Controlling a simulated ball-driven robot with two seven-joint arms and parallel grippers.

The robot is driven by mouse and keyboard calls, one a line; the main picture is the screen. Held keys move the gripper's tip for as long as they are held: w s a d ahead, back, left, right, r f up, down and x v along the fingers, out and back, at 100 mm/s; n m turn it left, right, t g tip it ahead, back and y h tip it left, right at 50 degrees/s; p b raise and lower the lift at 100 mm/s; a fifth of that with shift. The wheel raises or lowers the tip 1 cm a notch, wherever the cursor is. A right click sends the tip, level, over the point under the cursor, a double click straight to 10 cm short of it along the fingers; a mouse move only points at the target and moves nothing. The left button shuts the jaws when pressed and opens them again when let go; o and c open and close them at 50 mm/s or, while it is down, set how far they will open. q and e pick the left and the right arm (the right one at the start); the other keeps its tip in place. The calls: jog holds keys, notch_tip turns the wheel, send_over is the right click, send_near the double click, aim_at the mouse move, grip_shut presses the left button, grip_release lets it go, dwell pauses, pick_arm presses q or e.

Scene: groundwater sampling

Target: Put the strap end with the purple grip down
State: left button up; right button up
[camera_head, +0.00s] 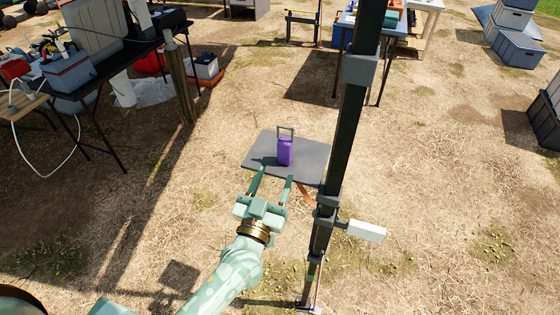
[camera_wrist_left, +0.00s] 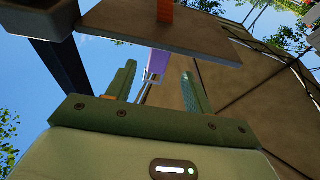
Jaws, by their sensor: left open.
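The purple grip (camera_head: 285,151), with a grey loop at its top, is upright on a small dark grey shelf (camera_head: 258,150) beside a black post. My left gripper (camera_head: 273,176) is open at the shelf's near edge, with its fingers pointing toward the grip. No finger visibly touches the grip. In the left wrist view the purple grip (camera_wrist_left: 158,62) shows beyond the gap between the open fingers. A short orange strap (camera_head: 306,191) shows below the shelf by the post; whether it joins the grip is hidden. My right gripper is not in view.
The black post (camera_head: 345,110) rises just right of the shelf, with a white box (camera_head: 366,231) on a side arm. A cluttered dark table (camera_head: 110,55) stands at the left. Grey crates (camera_head: 519,48) stand at the right. Dry grass around the shelf is mostly clear.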

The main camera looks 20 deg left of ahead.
pick_arm(q)
jog(key=v, duration=0.6)
jog(key=s+f+m+g+h, duration=0.1)
jog(key=s+f+g, duration=0.3)
jog(key=f, duration=0.6)
jog(key=s+a+f+m+g, duration=0.1)
jog(key=s+f+g, duration=0.25)
jog(key=f, duration=0.75)
jog(key=s+f+m+g+h, duration=0.1)
jog(key=s+f+g, duration=0.3)
jog(key=f, duration=0.6)
jog(key=s+a+f+g+y, duration=0.1)
jog(key=s+a+f+g, duration=0.1)
jog(key=s, duration=0.7)
jog(key=s+a+f+g+y, duration=0.1)
jog(key=s+a+f+g, duration=0.2)
jog(key=s+f, duration=0.4)
jog(key=s+a+f+g, duration=0.3)
jog(key=s+f, duration=0.1)
jog(key=s, duration=0.7)
jog(key=shift+s+a+f+y, duration=0.25)
jog(key=shift+s+a+y, duration=0.05)
jog(key=shift+a+y, duration=0.1)
jog(key=shift+g, duration=0.25)
jog(key=shift+c, duration=0.2)
